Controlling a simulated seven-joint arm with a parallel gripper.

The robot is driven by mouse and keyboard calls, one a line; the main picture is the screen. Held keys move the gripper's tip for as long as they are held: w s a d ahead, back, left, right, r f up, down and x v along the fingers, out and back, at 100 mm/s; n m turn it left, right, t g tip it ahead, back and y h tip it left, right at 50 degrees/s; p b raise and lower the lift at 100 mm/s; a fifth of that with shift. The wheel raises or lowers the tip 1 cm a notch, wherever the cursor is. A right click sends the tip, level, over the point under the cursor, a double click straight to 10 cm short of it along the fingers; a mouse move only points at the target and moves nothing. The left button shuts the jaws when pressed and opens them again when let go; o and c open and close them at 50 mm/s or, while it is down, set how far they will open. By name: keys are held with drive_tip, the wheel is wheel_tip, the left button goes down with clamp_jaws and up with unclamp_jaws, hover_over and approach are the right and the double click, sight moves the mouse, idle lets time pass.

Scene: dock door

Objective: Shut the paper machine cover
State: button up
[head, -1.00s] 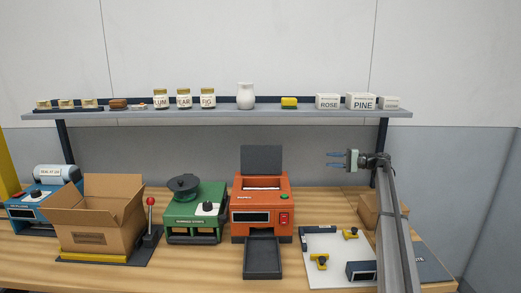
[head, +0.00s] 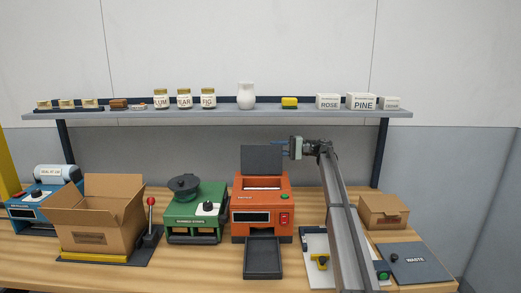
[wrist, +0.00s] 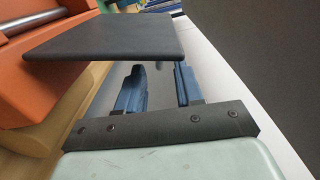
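The paper machine is the orange box (head: 261,205) in the middle of the table. Its dark cover (head: 262,160) stands raised, nearly upright, at the back of the machine. The wrist view also shows the cover (wrist: 105,36) as a dark flat plate beyond my fingers. My gripper (head: 281,149) is at the cover's right edge, near its upper part, pointing left. In the wrist view my gripper (wrist: 155,85) has its two blue fingers apart with nothing between them. The fingers' depth relative to the cover, and any contact, are hard to tell.
A green machine (head: 196,213) and an open cardboard box (head: 97,220) stand to the left. A shelf (head: 220,112) with jars and boxes runs above. A dark tray (head: 262,258) sticks out in front of the orange machine.

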sight(260, 148)
drive_tip(key=shift+a, duration=3.45)
drive_tip(key=shift+c, duration=0.2)
drive_tip(key=c, duration=0.6)
clamp_jaws()
drive_tip(key=shift+f, duration=0.1)
